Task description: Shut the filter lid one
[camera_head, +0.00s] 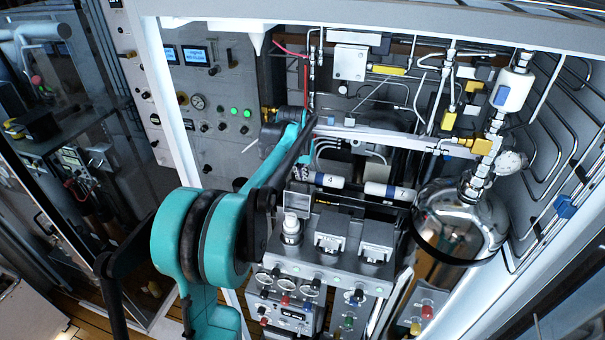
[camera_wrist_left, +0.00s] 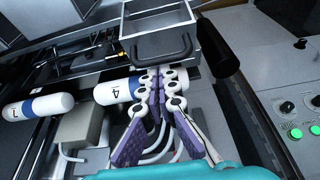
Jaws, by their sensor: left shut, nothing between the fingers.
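The filter lid one (camera_head: 298,202) appears to be the grey square lid standing raised at the left end of a row on the grey panel unit. A white filter cartridge (camera_head: 291,228) shows just below it. In the left wrist view the lid (camera_wrist_left: 128,22) is at the top, with a black handle (camera_wrist_left: 160,48) facing my fingers. My left gripper (camera_head: 299,172) is shut and empty just behind the lid. Its fingertips also show in the left wrist view (camera_wrist_left: 161,76), close to the handle; I cannot tell whether they touch. My right gripper is not in view.
Two lids with handles (camera_head: 330,243) lie flat to the right of the raised one. White cylinders marked 4 (camera_head: 330,181) and 7 (camera_head: 388,191) lie behind. A shiny round tank (camera_head: 455,225) stands at the right. Pipes and valves crowd the back.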

